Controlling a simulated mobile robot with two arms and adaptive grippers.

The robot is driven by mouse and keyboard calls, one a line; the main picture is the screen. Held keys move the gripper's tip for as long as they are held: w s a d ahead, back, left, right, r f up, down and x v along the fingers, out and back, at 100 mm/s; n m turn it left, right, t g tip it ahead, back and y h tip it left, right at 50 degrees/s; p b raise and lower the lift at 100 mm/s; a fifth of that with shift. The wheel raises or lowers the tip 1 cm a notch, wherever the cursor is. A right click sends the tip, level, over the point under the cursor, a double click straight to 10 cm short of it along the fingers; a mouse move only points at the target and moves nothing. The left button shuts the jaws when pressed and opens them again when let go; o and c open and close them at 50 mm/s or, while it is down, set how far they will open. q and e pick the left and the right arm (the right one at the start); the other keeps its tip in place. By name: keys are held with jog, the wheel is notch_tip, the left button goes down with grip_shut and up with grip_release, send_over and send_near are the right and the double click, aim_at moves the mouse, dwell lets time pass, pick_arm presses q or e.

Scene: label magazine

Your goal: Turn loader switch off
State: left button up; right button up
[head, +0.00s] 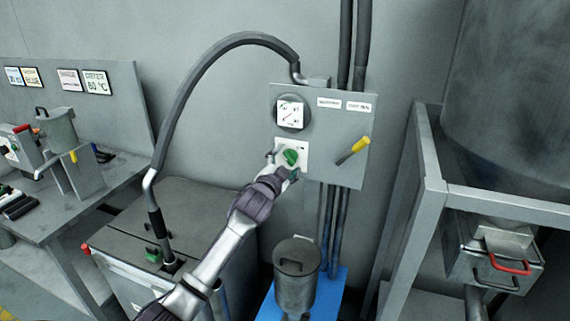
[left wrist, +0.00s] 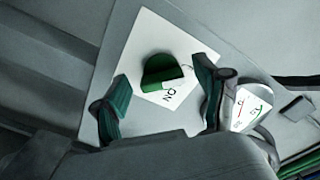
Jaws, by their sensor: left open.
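The loader switch is a green rotary knob (head: 290,157) on a white plate, low on the left of a grey wall panel (head: 332,165). In the left wrist view the green knob (left wrist: 162,67) shows close ahead, with the word ON printed on the plate (left wrist: 150,118) beside it. My left gripper (head: 282,166) is at the plate, just in front of the knob. Its two fingers are apart in the left wrist view (left wrist: 161,75), one on each side of the knob's line, with nothing held. I cannot tell whether they touch the knob. My right gripper is out of view.
A round gauge (head: 291,112) sits above the switch, and a yellow-handled lever (head: 354,149) sticks out to its right. A lidded metal pot (head: 296,280) stands below on a blue stand. A grey frame (head: 428,165) stands at right. A hose (head: 190,95) arches at left.

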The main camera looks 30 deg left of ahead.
pick_arm(q)
jog(key=shift+s, duration=0.15)
jog(key=v, duration=1.1)
jog(key=shift+s, duration=0.4)
